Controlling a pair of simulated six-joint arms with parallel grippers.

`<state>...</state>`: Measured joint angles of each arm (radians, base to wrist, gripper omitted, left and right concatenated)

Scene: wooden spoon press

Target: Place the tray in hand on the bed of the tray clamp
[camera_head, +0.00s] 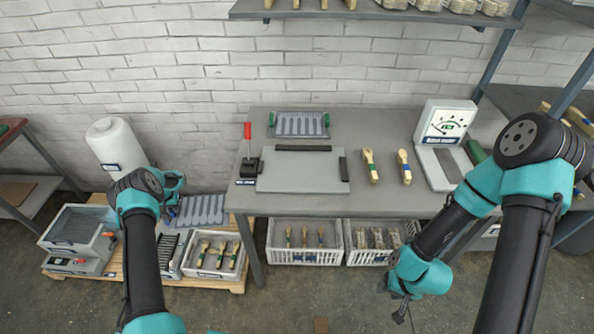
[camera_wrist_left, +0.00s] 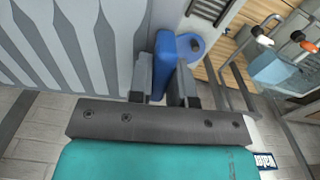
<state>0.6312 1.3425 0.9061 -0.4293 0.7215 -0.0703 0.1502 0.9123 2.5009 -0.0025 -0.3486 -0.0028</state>
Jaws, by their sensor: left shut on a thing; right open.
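The grey slotted tray (camera_head: 203,211) is in my left gripper (camera_head: 174,212), left of the table and apart from it. In the left wrist view, the fingers (camera_wrist_left: 166,88) are shut on the tray's blue handle (camera_wrist_left: 172,62), and the tray's grooved face (camera_wrist_left: 75,40) fills the upper left. The tray clamp's flat grey bed (camera_head: 300,172) lies on the table's left part, bare, with dark bars at its back and right edges. Its red-handled lever (camera_head: 247,131) stands upright at the bed's left. My right gripper (camera_head: 402,299) is open and empty, low in front of the table.
A second tray with green handles (camera_head: 299,124) lies behind the clamp. Two wooden spoons (camera_head: 371,165) and a gauge device (camera_head: 445,135) are right of it. Crates (camera_head: 305,256) stand under the table. A pallet (camera_head: 190,280) with boxes and a white roll (camera_head: 117,145) are at left.

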